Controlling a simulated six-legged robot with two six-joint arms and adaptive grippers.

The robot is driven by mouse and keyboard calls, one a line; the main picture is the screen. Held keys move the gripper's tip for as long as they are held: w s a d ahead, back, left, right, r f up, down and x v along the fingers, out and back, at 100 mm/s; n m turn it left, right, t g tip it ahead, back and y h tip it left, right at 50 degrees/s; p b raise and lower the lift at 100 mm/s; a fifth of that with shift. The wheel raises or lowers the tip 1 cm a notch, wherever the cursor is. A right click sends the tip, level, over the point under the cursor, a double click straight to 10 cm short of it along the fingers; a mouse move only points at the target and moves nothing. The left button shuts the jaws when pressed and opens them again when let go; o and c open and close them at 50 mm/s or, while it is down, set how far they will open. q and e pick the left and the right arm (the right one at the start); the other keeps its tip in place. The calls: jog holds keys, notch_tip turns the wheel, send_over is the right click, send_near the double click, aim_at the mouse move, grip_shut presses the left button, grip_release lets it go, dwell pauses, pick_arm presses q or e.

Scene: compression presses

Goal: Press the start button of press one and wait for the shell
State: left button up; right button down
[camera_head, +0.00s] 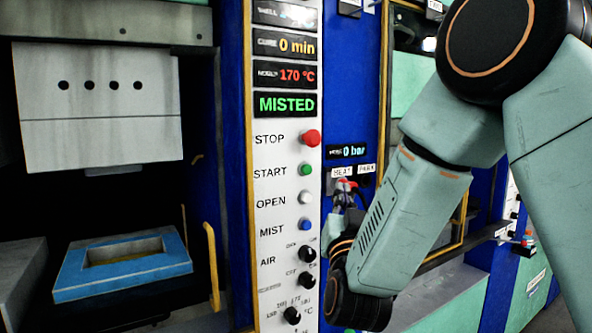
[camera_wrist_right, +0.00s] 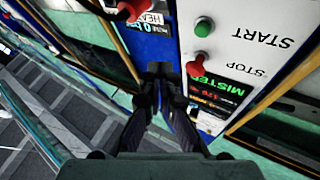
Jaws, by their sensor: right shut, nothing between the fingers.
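The control panel (camera_head: 285,190) of the open press carries a red STOP button (camera_head: 310,138), a green START button (camera_head: 305,170), a white OPEN button (camera_head: 305,198) and a blue MIST button (camera_head: 305,225). The green START button also shows upside down in the wrist view (camera_wrist_right: 204,27). My right gripper (camera_head: 344,193) is shut and empty, just right of the panel's button column. In the wrist view its fingertips (camera_wrist_right: 160,72) touch no button. My left gripper is not in view. No shell is seen. No press number is readable.
The lower mould (camera_head: 120,285) has a blue frame and an open cavity, below a raised grey upper plate (camera_head: 97,105). Displays read 0 min, 170 °C, MISTED (camera_head: 286,104) and 0 bar. A red handle (camera_wrist_right: 132,10) stands beside the gripper. Yellow rails (camera_head: 212,265) edge the press.

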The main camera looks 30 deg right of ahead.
aim_at(307, 170)
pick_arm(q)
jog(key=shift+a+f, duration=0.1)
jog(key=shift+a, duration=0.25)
pick_arm(e)
jog(key=shift+m+h, duration=0.5)
jog(key=shift+h, duration=0.3)
jog(key=w, duration=0.2)
jog(key=w+r, duration=0.1)
jog(key=w, duration=0.2)
jog(key=w+a+r, duration=0.1)
jog(key=w, duration=0.1)
jog(key=shift+w+r, duration=0.2)
jog(key=shift+w, duration=0.05)
dwell(0.6)
